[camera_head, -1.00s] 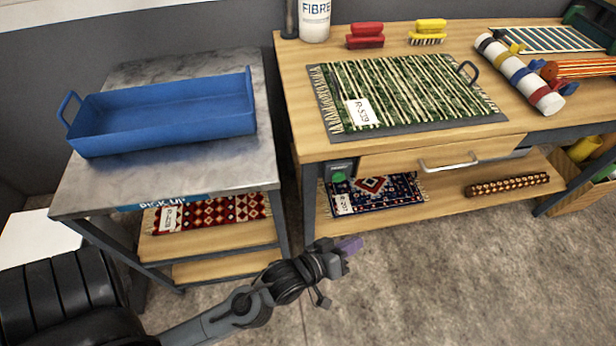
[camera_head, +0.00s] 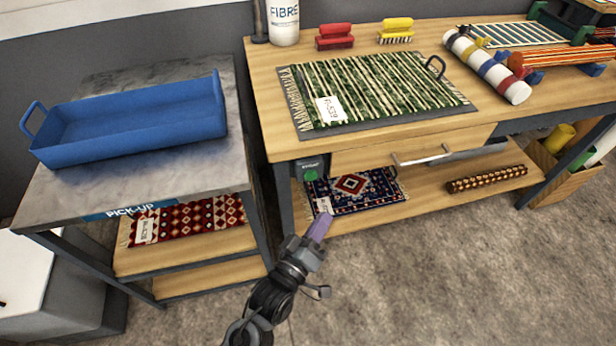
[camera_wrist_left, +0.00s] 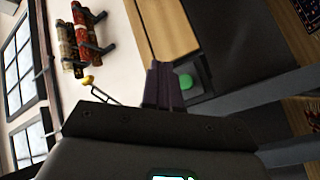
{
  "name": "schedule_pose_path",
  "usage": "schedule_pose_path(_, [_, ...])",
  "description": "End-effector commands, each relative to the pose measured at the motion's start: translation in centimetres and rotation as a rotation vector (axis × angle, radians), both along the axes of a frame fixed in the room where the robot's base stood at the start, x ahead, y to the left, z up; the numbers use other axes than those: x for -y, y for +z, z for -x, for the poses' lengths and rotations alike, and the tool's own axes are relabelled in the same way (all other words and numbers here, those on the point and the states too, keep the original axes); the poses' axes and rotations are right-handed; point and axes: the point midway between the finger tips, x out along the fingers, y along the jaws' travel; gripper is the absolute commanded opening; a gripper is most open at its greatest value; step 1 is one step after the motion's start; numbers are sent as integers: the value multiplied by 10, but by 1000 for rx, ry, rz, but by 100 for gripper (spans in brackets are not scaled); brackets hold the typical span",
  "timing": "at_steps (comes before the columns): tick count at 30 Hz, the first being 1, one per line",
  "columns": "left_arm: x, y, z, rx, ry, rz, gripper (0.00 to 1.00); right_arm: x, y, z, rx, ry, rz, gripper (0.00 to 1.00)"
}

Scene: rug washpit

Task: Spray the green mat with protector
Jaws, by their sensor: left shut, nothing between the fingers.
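The green striped mat (camera_head: 385,88) lies flat on a grey board with handles on the wooden bench, a white tag at its left end. A white bottle labelled FIBRE (camera_head: 284,24) stands behind it, its top cut off by the picture edge. My left gripper (camera_head: 320,228) is shut and empty, in front of the bench and below the mat's level. In the left wrist view its purple fingers (camera_wrist_left: 160,84) are together near a green button (camera_wrist_left: 186,81). My right gripper is not in view.
A drawer with a metal handle (camera_head: 422,156) sits under the bench top. A blue tray (camera_head: 130,139) rests on the pick-up table at left. Red (camera_head: 334,37) and yellow (camera_head: 396,31) brushes stand behind the mat. Rolled rugs lie at right. The floor in front is clear.

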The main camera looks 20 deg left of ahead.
Motion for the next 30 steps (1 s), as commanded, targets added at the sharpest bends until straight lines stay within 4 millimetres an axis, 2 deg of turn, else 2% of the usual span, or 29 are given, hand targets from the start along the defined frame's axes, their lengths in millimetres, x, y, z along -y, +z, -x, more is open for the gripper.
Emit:
schedule_pose_path(11, [-6,-2,-7,0,-1,-2,0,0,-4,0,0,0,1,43])
schedule_pose_path(25, [-39,-2,-47,1,1,-3,0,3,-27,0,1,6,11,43])
schedule_pose_path(30, [-49,0,-59,-1,0,-3,0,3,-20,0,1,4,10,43])
